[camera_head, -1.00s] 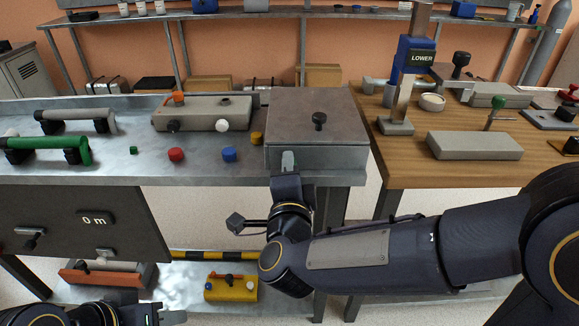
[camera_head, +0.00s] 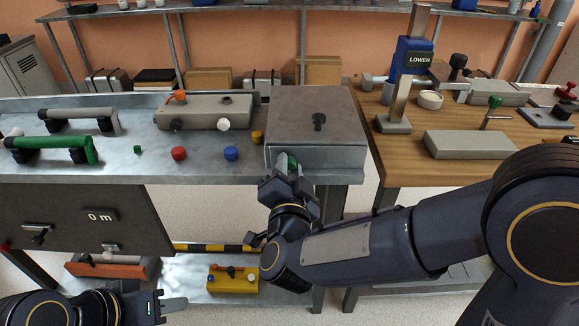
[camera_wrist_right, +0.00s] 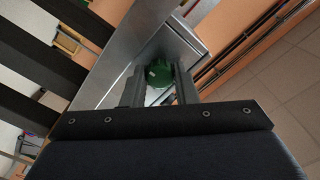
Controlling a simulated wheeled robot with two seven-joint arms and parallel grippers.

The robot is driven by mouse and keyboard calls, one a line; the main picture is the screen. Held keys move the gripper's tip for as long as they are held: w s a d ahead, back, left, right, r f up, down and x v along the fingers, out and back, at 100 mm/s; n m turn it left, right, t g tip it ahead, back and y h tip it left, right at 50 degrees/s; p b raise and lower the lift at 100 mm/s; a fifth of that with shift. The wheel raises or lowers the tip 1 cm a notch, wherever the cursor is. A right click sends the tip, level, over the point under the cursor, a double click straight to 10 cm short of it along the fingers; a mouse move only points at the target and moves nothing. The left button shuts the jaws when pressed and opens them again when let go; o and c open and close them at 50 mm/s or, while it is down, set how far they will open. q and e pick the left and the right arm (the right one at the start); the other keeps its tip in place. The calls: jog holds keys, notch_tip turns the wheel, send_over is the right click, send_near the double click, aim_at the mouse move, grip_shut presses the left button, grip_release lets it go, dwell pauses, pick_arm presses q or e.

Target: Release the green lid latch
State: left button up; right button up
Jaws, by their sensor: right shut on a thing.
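The green lid latch (camera_head: 292,162) is on the front face of the grey metal box (camera_head: 330,158), whose flat lid (camera_head: 285,112) carries a black knob (camera_head: 319,121) and lies closed. My right gripper (camera_head: 288,172) is at the box front, with its fingers shut around the latch. In the right wrist view the green latch (camera_wrist_right: 160,74) sits between the two fingers (camera_wrist_right: 158,92), against the metal. The fingers partly hide it. My left gripper (camera_head: 170,306) is low at the lower left, away from the box; its finger opening is unclear.
A grey block (camera_head: 203,113) with knobs, a green handle (camera_head: 52,144), and red (camera_head: 179,153), blue (camera_head: 231,153) and yellow (camera_head: 257,137) buttons are left of the box. A wooden table (camera_head: 400,165) with a post (camera_head: 405,95) stands to the right.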

dwell(0.4)
jog(key=o, duration=0.7)
jog(key=shift+s, duration=0.1)
jog(key=s, duration=0.7)
jog(key=shift+s+p, duration=0.3)
jog(key=shift+s, duration=0.05)
jog(key=d+n+g+y, duration=0.5)
jog(key=d+y, duration=0.2)
jog(key=d, duration=0.2)
jog(key=s+d+f+n+g+h, duration=0.1)
jog(key=s+d+f+g+h, duration=0.1)
jog(key=s+d+f+g, duration=0.35)
jog(key=s+d+f+n+g+h, duration=0.1)
jog(key=s+d+f+g, duration=0.1)
jog(key=s+d, duration=0.65)
jog(key=r+p, duration=0.8)
jog(key=s+a+r+p, duration=0.1)
jog(key=r+p, duration=0.6)
jog(key=p, duration=0.1)
jog(key=s+a+r+p, duration=0.1)
jog(key=r+p, duration=0.7)
jog(key=shift+a+r, duration=0.25)
jog(key=shift+r, duration=0.05)
